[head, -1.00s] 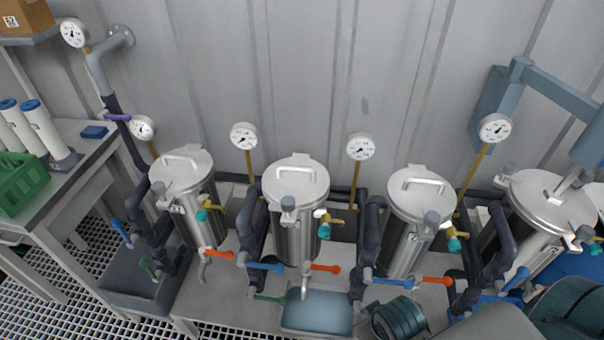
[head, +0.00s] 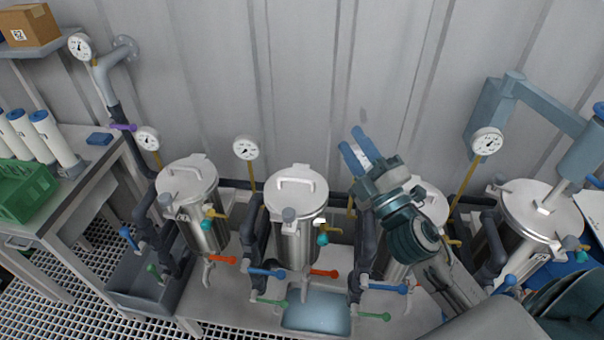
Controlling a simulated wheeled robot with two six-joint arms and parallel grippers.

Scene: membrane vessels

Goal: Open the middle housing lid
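The middle housing (head: 290,248) is a steel cylinder on the bench. Its round lid (head: 315,203) sits flat and closed on top, with a bar handle (head: 296,182) across it. A grey clamp knob (head: 289,214) stands at the lid's front edge. My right gripper (head: 354,143) is raised to the right of this lid, apart from it. Its two blue fingers are spread with nothing between them, pointing up and left. The gripper and its arm hide most of the housing to the right (head: 433,207). My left gripper is not in view.
The left housing (head: 187,184) and a larger right housing (head: 540,208) with a blue hoist arm (head: 545,103) flank the row. Gauges such as this one (head: 246,148), dark pipes and coloured valve handles crowd around the housings. A water basin (head: 316,311) lies in front.

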